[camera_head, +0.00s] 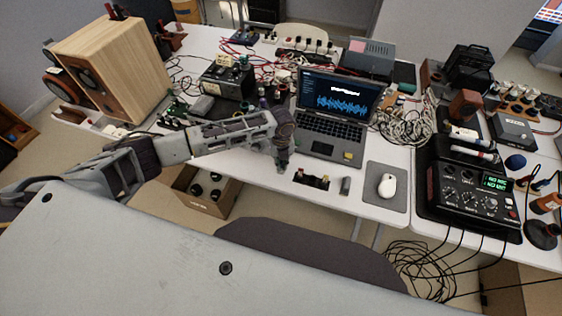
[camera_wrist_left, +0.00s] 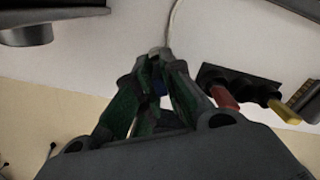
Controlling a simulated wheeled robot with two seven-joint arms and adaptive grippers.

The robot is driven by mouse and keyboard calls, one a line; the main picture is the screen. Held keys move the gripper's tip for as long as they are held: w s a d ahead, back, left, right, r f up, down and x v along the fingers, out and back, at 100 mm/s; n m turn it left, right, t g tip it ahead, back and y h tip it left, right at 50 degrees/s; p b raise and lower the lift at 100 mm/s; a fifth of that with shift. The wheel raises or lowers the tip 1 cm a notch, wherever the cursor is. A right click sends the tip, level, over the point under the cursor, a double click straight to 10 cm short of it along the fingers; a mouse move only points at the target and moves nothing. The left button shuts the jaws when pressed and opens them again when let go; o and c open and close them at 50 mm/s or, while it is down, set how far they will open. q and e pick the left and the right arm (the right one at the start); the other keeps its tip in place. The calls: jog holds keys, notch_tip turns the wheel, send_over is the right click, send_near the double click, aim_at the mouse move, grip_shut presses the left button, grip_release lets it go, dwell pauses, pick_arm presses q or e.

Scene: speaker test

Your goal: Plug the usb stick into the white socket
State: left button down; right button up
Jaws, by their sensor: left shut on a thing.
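My left gripper (camera_head: 282,165) is low over the white table's front edge, just in front of the laptop. In the left wrist view its fingers (camera_wrist_left: 160,62) are closed together around a small object. I cannot tell whether stick and socket touch. My right gripper is not in view.
A black holder (camera_head: 312,181) with red and yellow pieces lies right of the gripper. The laptop (camera_head: 325,135) is behind. A white mouse (camera_head: 387,186) sits on a grey pad (camera_head: 372,202). A wooden speaker (camera_head: 118,75) stands at left, a black mixer (camera_head: 468,205) at right.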

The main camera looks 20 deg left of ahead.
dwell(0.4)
pick_arm(q)
jog(key=c, duration=1.1)
grip_release()
jog(key=shift+o, duration=0.2)
jog(key=shift+r, duration=0.1)
jog(key=shift+r+p, duration=2.45)
jog(key=shift+p, duration=0.1)
